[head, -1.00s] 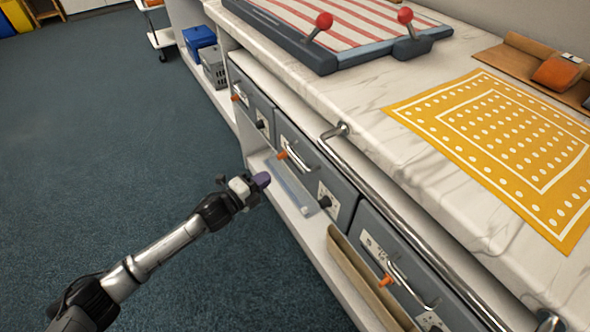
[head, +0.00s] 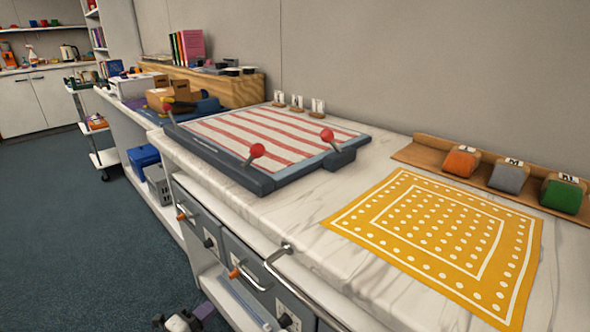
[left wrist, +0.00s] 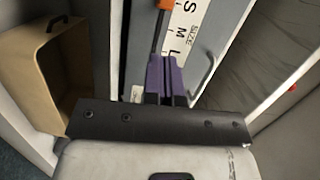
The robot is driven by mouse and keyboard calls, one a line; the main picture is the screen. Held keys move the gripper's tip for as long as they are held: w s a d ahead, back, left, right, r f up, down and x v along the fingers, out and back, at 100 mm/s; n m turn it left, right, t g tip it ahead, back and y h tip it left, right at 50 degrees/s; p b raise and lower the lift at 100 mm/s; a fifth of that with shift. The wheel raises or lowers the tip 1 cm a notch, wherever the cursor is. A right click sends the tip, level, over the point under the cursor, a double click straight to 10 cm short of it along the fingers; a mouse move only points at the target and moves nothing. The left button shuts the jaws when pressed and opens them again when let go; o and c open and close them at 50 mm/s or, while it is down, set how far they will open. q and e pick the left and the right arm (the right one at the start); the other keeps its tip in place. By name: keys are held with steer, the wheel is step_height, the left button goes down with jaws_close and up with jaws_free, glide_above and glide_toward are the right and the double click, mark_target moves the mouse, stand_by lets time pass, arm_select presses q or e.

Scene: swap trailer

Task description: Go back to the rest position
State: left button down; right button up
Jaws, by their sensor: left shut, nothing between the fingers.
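My left gripper (head: 205,309) shows at the bottom edge of the head view, low in front of the grey drawers and beside the counter. Most of its arm is cut off by the frame. In the left wrist view its purple fingers (left wrist: 166,78) are together and hold nothing. Beyond them is a grey drawer front (left wrist: 148,45) with a white label reading S, M, L and SIZE, and an orange knob. I cannot tell from the picture how far the fingertips are from the drawer. My right gripper is in neither view.
The marble counter (head: 318,240) carries a striped press board (head: 270,133) with red-knobbed levers and a yellow dotted cloth (head: 440,240). A metal rail (head: 300,290) and drawer handles stick out along its front. A tan bin (left wrist: 45,70) stands beside the gripper. Open floor (head: 80,240) lies to the left.

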arm_select(q)
steer(key=a+f+n+g+y, duration=0.25)
steer(key=a+n+y, duration=0.25)
steer(key=n+y, duration=0.3)
steer(key=s+d+r+n+g+y+p, duration=0.1)
steer(key=s+d+r+n+g+y, duration=0.15)
steer(key=s+r+n, duration=0.5)
steer(key=s+d+n+g+p, duration=0.1)
steer(key=s+d+n+p, duration=0.1)
steer(key=s, duration=0.5)
steer(key=s+d+n+g+p, duration=0.1)
steer(key=s+d+n+p, duration=0.15)
steer(key=s, duration=0.55)
steer(key=s+d+f+n+g+h+p, duration=0.1)
steer(key=s+f+g+p, duration=0.2)
steer(key=s, duration=0.6)
steer(key=s+d+f+g+h, duration=0.1)
steer(key=s+f+g, duration=0.1)
steer(key=s+f, duration=0.5)
step_height(320, 180, up, 40)
steer(key=s+p, duration=0.1)
steer(key=p, duration=3.6)
steer(key=shift+s+a+p, duration=0.2)
steer(key=shift+p, duration=0.1)
